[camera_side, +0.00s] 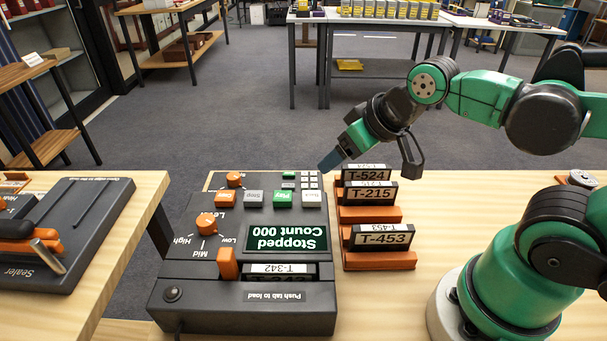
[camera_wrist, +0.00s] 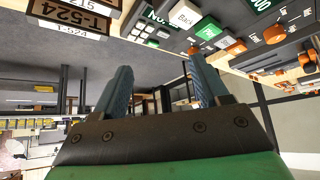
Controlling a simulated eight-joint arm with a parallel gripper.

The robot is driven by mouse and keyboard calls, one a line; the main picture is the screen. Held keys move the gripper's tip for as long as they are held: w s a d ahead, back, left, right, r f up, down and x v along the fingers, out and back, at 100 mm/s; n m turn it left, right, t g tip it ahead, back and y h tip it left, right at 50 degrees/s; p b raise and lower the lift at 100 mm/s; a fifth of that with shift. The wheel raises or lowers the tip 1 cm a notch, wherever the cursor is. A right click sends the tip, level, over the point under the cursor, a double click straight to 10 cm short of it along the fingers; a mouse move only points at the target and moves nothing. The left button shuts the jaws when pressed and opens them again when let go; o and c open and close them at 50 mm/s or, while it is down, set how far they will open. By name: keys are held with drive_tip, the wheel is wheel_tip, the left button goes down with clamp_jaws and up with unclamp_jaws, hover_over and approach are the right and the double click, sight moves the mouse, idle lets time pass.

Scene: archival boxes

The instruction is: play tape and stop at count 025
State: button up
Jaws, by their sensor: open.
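The dark tape player (camera_side: 185,265) stands on the wooden table, its lettering upside down in the side view. Its green display (camera_side: 288,238) reads "Stopped" and "Count 000". A tape labelled T-342 (camera_side: 280,270) sits in its slot. Along the far part are an orange button (camera_side: 225,198), a grey Stop button (camera_side: 254,197), the green Play button (camera_side: 283,199) and a white Back button (camera_side: 312,199). Play also shows in the wrist view (camera_wrist: 208,30). My gripper (camera_side: 328,163) is open and empty, above the player's far right corner, apart from the buttons. Both fingers show in the wrist view (camera_wrist: 160,65).
Right of the player, tapes T-524 (camera_side: 367,175), T-215 (camera_side: 370,194) and T-453 (camera_side: 383,238) stand in orange holders. Orange knobs (camera_side: 206,224) and an orange tab (camera_side: 227,264) rise from the player. A sealer (camera_side: 70,235) sits on the left table.

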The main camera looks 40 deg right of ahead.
drive_tip(key=shift+c, duration=0.3)
clamp_jaws()
idle(1.5)
